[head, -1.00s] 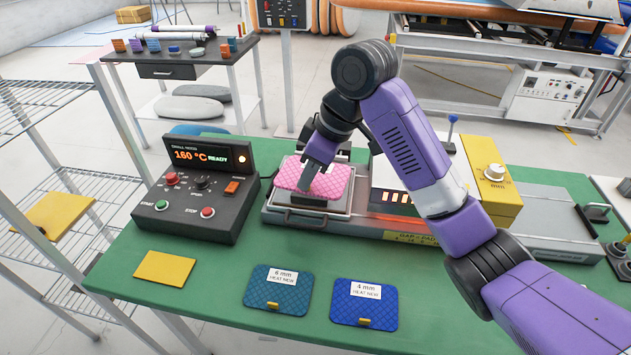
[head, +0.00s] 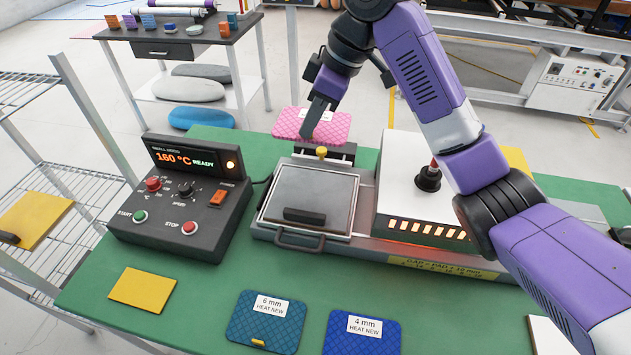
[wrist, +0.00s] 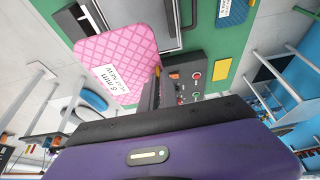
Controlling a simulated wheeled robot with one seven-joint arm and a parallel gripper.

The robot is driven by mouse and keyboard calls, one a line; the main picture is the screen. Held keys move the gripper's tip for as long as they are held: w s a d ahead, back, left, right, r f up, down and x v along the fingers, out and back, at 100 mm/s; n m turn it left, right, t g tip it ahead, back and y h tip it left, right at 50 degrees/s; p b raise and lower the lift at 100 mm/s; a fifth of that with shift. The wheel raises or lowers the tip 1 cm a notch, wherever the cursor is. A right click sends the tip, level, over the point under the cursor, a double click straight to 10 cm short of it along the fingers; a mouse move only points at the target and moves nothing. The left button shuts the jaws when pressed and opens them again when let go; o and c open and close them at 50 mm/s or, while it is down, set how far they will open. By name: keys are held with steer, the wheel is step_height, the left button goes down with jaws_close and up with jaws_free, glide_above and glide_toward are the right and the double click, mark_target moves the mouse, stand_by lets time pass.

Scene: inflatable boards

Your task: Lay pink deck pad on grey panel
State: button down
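The pink deck pad (head: 325,128) has a quilted surface and a white label, partly covered by my gripper in the head view. In the wrist view the pad (wrist: 110,50) shows its label reading 8 mm HEAT NEW. My gripper (head: 309,132) is shut on the pad's edge and holds it up behind the framed tray. The grey panel (head: 312,188) appears to be the flat plate in that tray, with a dark bar near its front. The pad is apart from the panel. In the wrist view part of a grey plate (wrist: 150,14) shows beside the pad.
A white heater housing (head: 405,180) with glowing slots stands right of the tray. A control box (head: 185,205) reading 160 °C READY stands left. Teal (head: 265,325) and blue (head: 362,335) pads and a yellow plate (head: 142,290) lie in front. A yellow knob (head: 322,152) sits behind the tray.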

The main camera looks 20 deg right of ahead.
step_height(320, 180, down, 20)
steer(key=shift+r, duration=0.1)
stand_by(0.5)
steer(key=c, duration=2.1)
jaws_free()
steer(key=o, duration=0.5)
steer(key=v, duration=1.2)
steer(key=shift+b, duration=0.4)
